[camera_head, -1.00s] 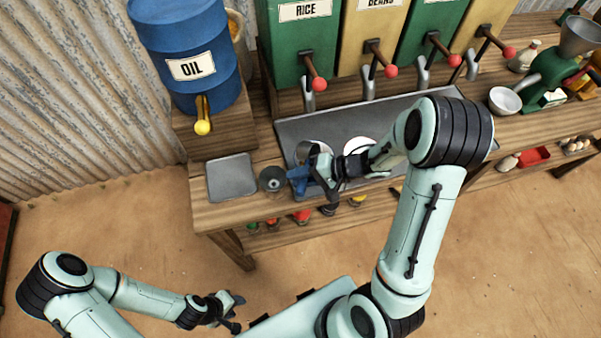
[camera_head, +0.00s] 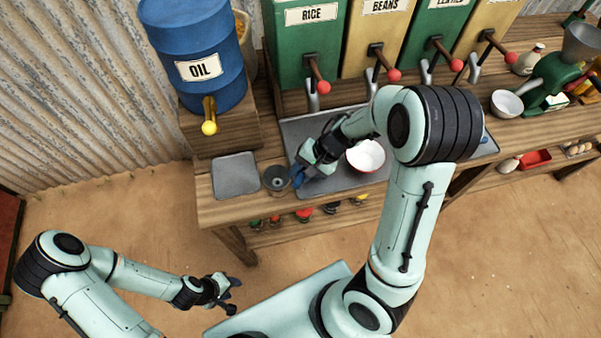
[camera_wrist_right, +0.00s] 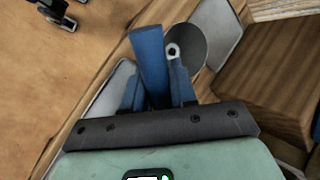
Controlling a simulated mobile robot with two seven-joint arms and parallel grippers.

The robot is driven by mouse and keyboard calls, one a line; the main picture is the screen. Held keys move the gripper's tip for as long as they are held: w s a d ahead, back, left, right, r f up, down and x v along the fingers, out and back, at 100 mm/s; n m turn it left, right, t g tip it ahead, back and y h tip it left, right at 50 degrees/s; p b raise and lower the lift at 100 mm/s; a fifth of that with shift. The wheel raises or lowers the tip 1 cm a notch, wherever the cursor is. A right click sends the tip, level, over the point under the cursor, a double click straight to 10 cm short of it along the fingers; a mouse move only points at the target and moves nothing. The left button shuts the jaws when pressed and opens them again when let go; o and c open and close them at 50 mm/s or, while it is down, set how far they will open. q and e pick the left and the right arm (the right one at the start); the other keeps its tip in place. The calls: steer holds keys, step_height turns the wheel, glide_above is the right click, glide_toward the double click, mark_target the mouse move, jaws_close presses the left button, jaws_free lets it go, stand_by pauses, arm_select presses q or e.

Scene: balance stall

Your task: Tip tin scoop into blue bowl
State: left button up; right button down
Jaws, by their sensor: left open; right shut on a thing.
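My right gripper (camera_head: 300,175) is low over the left end of the grey tray, shut on a blue handle (camera_wrist_right: 148,55) that I take for the tin scoop's. The handle stands out between the fingers in the right wrist view; the scoop's metal part is hidden. A small blue patch (camera_head: 487,141) shows at the tray's right end beside my right arm; I cannot tell if it is the blue bowl. My left gripper (camera_head: 232,296) is open and empty, off the counter at the lower left.
A grey round cup (camera_head: 277,181) stands close left of my right gripper, beside a flat square plate (camera_head: 236,175). A white bowl with a red rim (camera_head: 366,156) is on the grey tray (camera_head: 300,125). The blue oil drum (camera_head: 190,45) and labelled dispensers (camera_head: 310,50) stand behind.

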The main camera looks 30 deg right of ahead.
steer(key=shift+a+f+g+h, duration=0.1)
steer(key=shift+g+h, duration=0.4)
steer(key=shift+g, duration=0.3)
steer(key=g+h, duration=0.1)
steer(key=w+r+m+g+h, duration=0.1)
steer(key=g, duration=0.1)
steer(key=r+g, duration=0.1)
steer(key=shift+w+a+g+h, duration=0.2)
steer(key=shift+a+g+h, duration=0.1)
steer(key=shift+a+h, duration=0.1)
stand_by(0.4)
stand_by(0.5)
